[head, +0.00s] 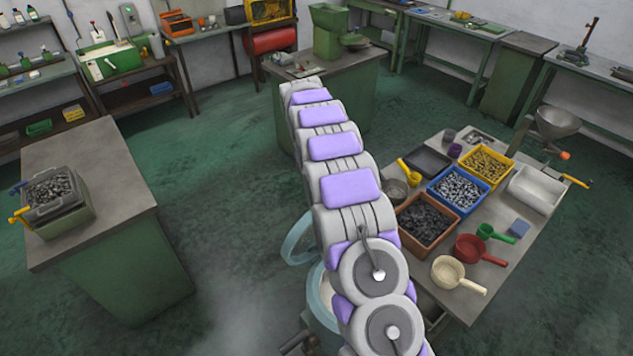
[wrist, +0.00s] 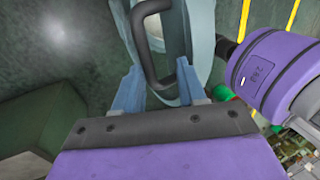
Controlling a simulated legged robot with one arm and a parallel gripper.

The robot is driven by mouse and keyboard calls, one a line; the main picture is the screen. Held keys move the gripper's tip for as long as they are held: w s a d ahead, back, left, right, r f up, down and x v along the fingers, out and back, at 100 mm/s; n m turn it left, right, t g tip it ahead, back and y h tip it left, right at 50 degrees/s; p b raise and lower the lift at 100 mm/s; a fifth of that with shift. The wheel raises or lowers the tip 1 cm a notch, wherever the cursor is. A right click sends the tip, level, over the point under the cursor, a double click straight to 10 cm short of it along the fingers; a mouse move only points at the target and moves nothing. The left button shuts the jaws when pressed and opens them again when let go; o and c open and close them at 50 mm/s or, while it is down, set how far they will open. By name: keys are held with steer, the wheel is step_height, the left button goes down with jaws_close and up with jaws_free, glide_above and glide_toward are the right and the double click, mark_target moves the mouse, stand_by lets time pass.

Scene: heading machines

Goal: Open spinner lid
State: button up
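The spinner (head: 322,305) is a pale blue round drum low in the middle of the head view, partly covered by my arm. Its pale blue rimmed lid (head: 292,246) stands tilted up at the drum's upper left, partly behind my arm. In the wrist view, the lid (wrist: 198,30) fills the top middle, with a dark bent handle (wrist: 141,50) on it. My gripper (wrist: 158,86) has its two blue fingers spread apart. The handle's lower end lies between them, near the right finger; I cannot tell whether they touch. My gripper is hidden in the head view.
A table (head: 452,300) on the right holds bins of metal parts, scoops and a white tray. A green cabinet (head: 85,135) on the left bears a parts bin (head: 88,205). Another green cabinet (head: 365,75) stands behind my arm. Open green floor (head: 215,150) lies at left centre.

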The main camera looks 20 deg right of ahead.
steer(key=s+a+r+b, duration=0.1)
steer(key=s+a, duration=0.1)
steer(key=s, duration=0.9)
steer(key=shift+a, duration=0.15)
